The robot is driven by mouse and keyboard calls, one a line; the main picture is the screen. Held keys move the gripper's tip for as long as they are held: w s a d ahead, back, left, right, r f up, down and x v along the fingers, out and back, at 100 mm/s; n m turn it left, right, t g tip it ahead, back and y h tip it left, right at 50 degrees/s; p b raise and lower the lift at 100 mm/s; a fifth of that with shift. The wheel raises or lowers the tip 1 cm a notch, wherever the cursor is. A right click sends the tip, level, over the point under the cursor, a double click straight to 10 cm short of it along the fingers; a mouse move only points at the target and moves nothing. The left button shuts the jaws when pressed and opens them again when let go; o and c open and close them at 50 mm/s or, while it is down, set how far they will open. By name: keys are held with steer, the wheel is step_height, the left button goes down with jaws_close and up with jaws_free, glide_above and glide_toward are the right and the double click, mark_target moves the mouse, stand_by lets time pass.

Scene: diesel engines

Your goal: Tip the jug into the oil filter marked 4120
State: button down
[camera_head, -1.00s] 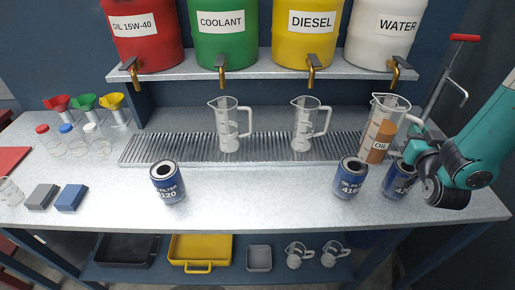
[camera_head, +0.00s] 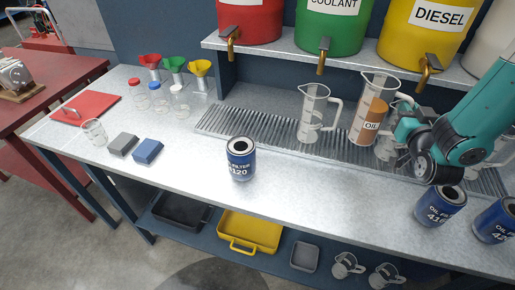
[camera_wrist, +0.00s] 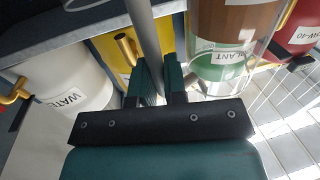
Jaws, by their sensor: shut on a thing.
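The clear jug (camera_head: 369,122) labelled OIL holds brown liquid and is upright in the head view. My gripper (camera_head: 407,122) is at its right side, shut on its handle. In the wrist view, the handle passes between the fingers (camera_wrist: 162,82), and the jug's brown liquid (camera_wrist: 236,20) shows to the right. Whether the jug's base clears the drain grate is hard to tell. The blue oil filter 4120 (camera_head: 241,160) stands upright on the bench, left of the jug and apart from it. Its dark top opening faces up.
An empty jug (camera_head: 316,115) stands on the grate (camera_head: 250,128), left of the held jug; another (camera_head: 385,148) is partly hidden behind my gripper. Two other blue filters (camera_head: 440,206) (camera_head: 494,221) stand at right. Bench around filter 4120 is clear.

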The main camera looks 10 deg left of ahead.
steer(key=s+a+f+n+g+y+b, duration=0.1)
steer(key=a+f+b, duration=0.4)
steer(key=a+b, duration=0.5)
steer(key=s+a+f+n+y+b, duration=0.3)
steer(key=s+a+f+y+b, duration=0.2)
steer(key=a+b, duration=0.5)
steer(key=s+f+b, duration=0.1)
steer(key=b, duration=0.5)
steer(key=shift+s+n+g+y, duration=0.3)
steer(key=shift+g+y, duration=0.1)
